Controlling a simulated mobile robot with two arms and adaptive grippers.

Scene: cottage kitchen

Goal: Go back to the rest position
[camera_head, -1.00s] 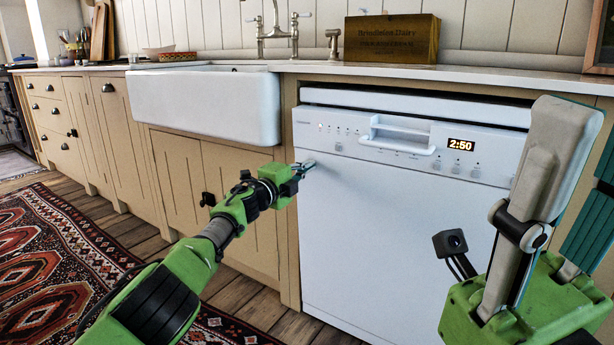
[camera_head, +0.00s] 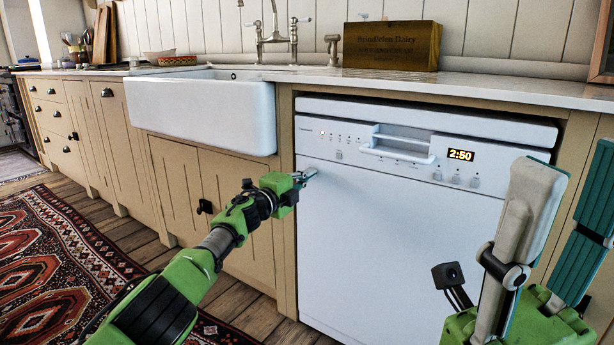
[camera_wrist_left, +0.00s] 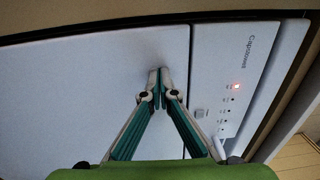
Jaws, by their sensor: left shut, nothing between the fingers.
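My left gripper (camera_head: 309,174) reaches in front of the upper left of the white dishwasher (camera_head: 372,240), just below its control panel. Its fingers are together with nothing between them; the left wrist view shows the closed tips (camera_wrist_left: 159,80) against the white door. I cannot tell whether they touch it. My right gripper (camera_head: 575,160) is at the lower right of the head view, close to the camera, pointing up, with its two fingers spread and nothing seen between them. Its wrist camera (camera_head: 449,276) shows beside it.
The dishwasher's handle (camera_head: 397,144) and lit 2:50 display (camera_head: 460,155) face me, and its door is shut. A white sink (camera_head: 200,112) and cupboards stand to the left. A wooden box (camera_head: 391,45) is on the counter. A patterned rug (camera_head: 50,250) lies on the floor.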

